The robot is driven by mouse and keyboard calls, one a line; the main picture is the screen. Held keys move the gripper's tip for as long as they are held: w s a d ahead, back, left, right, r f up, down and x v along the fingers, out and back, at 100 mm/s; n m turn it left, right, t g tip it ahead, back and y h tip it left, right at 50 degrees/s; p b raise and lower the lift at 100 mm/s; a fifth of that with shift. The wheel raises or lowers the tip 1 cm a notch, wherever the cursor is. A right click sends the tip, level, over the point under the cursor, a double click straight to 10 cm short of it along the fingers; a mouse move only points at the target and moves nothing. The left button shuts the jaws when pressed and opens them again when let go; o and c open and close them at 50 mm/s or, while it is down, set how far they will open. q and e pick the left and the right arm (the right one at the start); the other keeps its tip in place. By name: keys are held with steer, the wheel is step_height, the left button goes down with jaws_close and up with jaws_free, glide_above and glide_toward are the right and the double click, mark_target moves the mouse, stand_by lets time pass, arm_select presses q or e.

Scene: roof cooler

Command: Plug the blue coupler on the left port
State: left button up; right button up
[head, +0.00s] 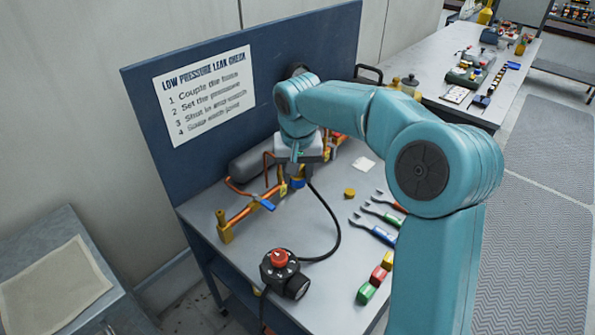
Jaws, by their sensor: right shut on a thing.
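My right gripper (299,165) points down over the copper pipework on the bench and is shut on the blue coupler (297,184), which shows just below it. A black hose (337,232) runs from the coupler to a black device with a red knob (279,258) at the bench front. The copper and brass pipework (240,215) has a brass end fitting (224,231) at its left and a blue lever (266,204). The gripper and arm hide the pipework behind them. I cannot tell which fitting is the left port, or whether the coupler touches one. My left gripper is not in view.
A grey cylinder (250,164) lies behind the pipework against the blue board (145,105). Wrenches (378,215), coloured blocks (377,276) and a brass cap (349,193) lie on the right of the bench.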

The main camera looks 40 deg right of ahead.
step_height(320, 180, down, 5)
steer(key=b, duration=0.3)
steer(key=shift+w+a, duration=0.4)
steer(key=shift+a, duration=0.05)
steer(key=w+a+m, duration=0.1)
steer(key=a, duration=0.1)
steer(key=w+a+m+p, duration=0.1)
steer(key=w+a+m, duration=0.1)
steer(key=shift+w, duration=0.15)
steer(key=shift+a, duration=0.1)
stand_by(0.3)
